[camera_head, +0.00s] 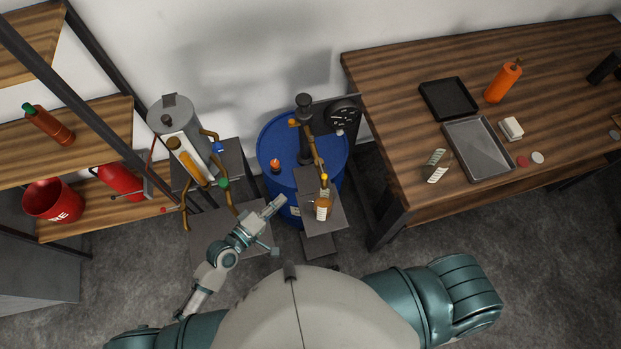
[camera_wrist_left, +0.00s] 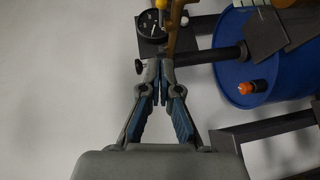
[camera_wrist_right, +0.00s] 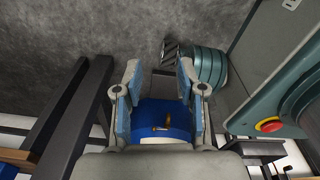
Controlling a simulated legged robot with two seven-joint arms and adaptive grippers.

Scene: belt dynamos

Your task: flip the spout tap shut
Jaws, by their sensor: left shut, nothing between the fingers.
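A blue drum (camera_head: 272,148) stands in the middle of the head view with a dark upright pump (camera_head: 304,105) on it. A brass spout pipe (camera_head: 316,155) slopes down from the pump, with a small yellow part (camera_head: 323,177) at its lower end. This looks like the spout tap; its setting is too small to tell. My left gripper (camera_head: 280,202) is shut and empty, left of the spout end and apart from it. In the left wrist view its closed fingers (camera_wrist_left: 161,92) lie below a brass pipe (camera_wrist_left: 175,28). My right gripper (camera_wrist_right: 160,70) is open and empty in the right wrist view.
An amber bottle (camera_head: 322,206) stands on a small dark stand under the spout. A wooden table (camera_head: 400,75) with trays is at right, and a shelf rack (camera_head: 100,130) at far left. An orange cap (camera_head: 275,163) sits on the drum.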

